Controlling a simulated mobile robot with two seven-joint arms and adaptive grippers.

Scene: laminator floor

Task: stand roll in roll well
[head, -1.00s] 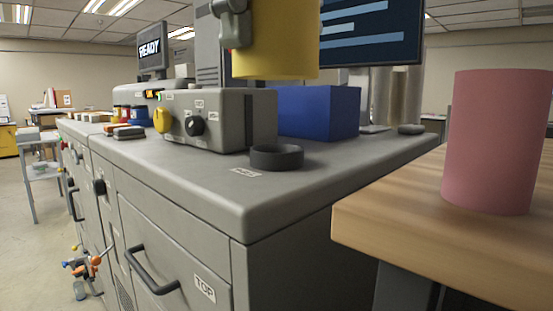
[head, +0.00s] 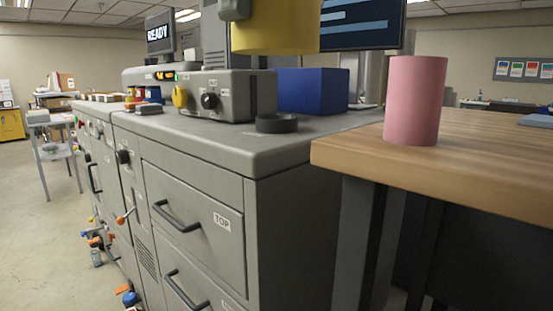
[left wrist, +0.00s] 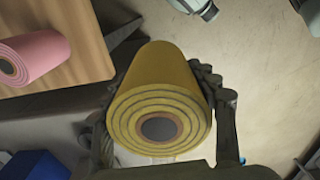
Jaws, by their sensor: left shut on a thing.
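A yellow roll (head: 276,36) hangs upright at the top of the head view, its upper part cut off by the frame. My left gripper (head: 235,10) is shut on it. In the left wrist view the gripper's dark fingers lie on both sides of the yellow roll (left wrist: 160,105), whose wound end and grey core face the camera. The roll well, a low black ring (head: 276,123), sits on the grey machine's top. In the head view it lies below the roll, with a visible gap between them. My right gripper is not in view.
A pink roll (head: 415,101) stands on a wooden table (head: 470,160) at the right. A blue box (head: 313,91) and a grey control box (head: 224,94) with knobs stand behind the ring. The grey cabinet (head: 195,195) has drawers with handles. Floor at the left is open.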

